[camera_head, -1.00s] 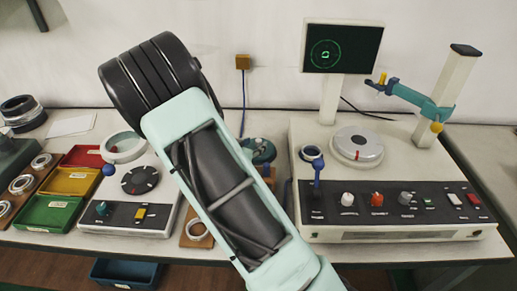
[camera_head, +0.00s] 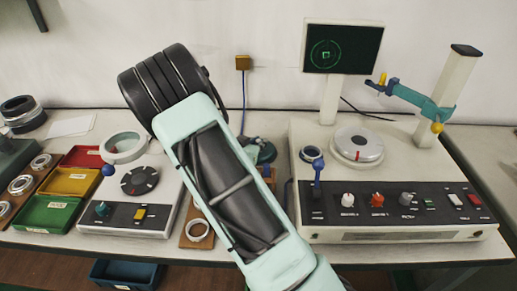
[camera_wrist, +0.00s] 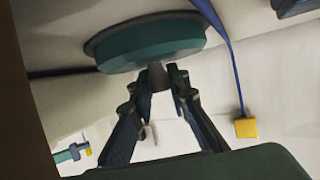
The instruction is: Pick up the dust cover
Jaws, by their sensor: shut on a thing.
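The dust cover (camera_wrist: 150,45) appears in the wrist view as a round teal cap with a dark rim and a small dark knob. My gripper (camera_wrist: 159,74) is shut on that knob, with a finger on each side. I cannot tell from the frames whether the cover's rim touches anything.
A white machine (camera_head: 390,237) with knobs and a screen (camera_head: 343,48) stands to the right. A smaller white device (camera_head: 125,216) and red, yellow and green trays (camera_head: 70,182) are left. A teal round object (camera_head: 262,152) shows behind my arm. A blue cable hangs from a yellow wall box (camera_wrist: 245,128).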

